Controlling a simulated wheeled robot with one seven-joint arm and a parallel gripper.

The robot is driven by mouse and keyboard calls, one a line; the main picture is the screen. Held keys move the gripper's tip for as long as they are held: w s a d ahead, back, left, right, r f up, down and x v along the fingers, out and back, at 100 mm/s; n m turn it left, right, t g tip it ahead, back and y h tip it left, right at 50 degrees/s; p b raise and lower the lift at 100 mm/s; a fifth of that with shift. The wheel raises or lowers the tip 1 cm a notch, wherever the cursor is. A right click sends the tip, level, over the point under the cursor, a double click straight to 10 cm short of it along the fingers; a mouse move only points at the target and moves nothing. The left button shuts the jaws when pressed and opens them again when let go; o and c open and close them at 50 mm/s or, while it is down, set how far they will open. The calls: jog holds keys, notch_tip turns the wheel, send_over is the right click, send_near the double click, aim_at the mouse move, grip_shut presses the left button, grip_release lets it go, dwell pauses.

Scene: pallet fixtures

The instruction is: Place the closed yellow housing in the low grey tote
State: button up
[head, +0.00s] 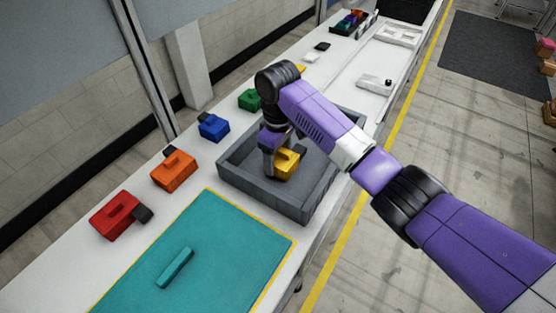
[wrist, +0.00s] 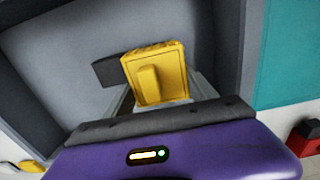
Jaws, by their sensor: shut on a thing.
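The yellow housing (head: 286,164) is inside the low grey tote (head: 300,205), toward the tote's middle. It also shows in the wrist view (wrist: 156,75), with a raised block on its face and a dark piece at its side. My gripper (head: 272,160) reaches down into the tote and is shut on the housing. In the wrist view my gripper (wrist: 160,103) has its fingers at the housing's lower end, partly hidden by the purple gripper body. I cannot tell whether the housing touches the tote floor.
Red (head: 115,215), orange (head: 174,171), blue (head: 213,128) and green (head: 250,99) housings stand in a row left of the tote. A teal mat (head: 225,255) with a teal bar (head: 174,268) lies in front. White fixtures (head: 376,85) and a dark bin (head: 349,22) are farther back.

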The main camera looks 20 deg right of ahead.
jog(key=shift+f, duration=0.75)
jog(key=shift+f, duration=0.1)
jog(key=o, duration=1.6)
jog(key=shift+c, duration=0.2)
notch_tip(320, 180, up, 12)
jog(key=shift+r, duration=0.15)
